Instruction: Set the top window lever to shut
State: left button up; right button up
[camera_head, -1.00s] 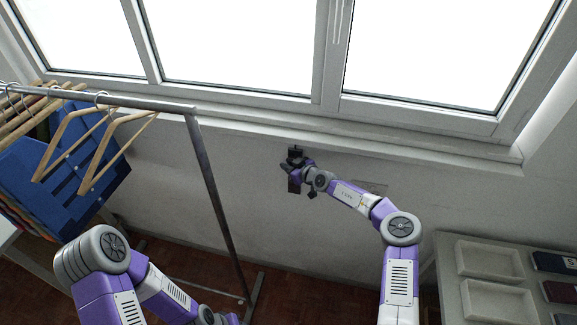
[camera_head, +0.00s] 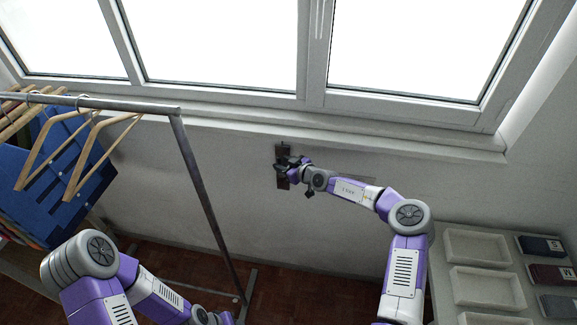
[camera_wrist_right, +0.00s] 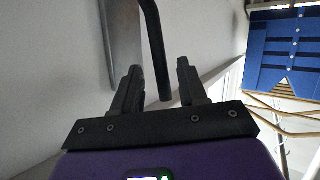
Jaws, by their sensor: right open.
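The window lever's brown plate (camera_head: 283,150) is upright on the wall below the window sill. My right gripper (camera_head: 283,167) is in front of it and hides much of it. In the right wrist view the plate looks like a grey metal strip (camera_wrist_right: 122,45). The dark bent lever handle (camera_wrist_right: 155,50) reaches down between the two open fingers of my right gripper (camera_wrist_right: 159,72). The fingers stand apart on either side of the handle; I see no clear grip on it. My left arm shows at the lower left, but its gripper is not visible.
A metal clothes rack (camera_head: 200,185) with wooden hangers (camera_head: 95,150) and blue garments (camera_head: 70,185) stands at the left. A table with pale trays (camera_head: 478,247) and dark folded cloths (camera_head: 540,245) is at the right. The wall around the lever is clear.

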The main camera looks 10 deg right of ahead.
jog(key=shift+v, duration=1.65)
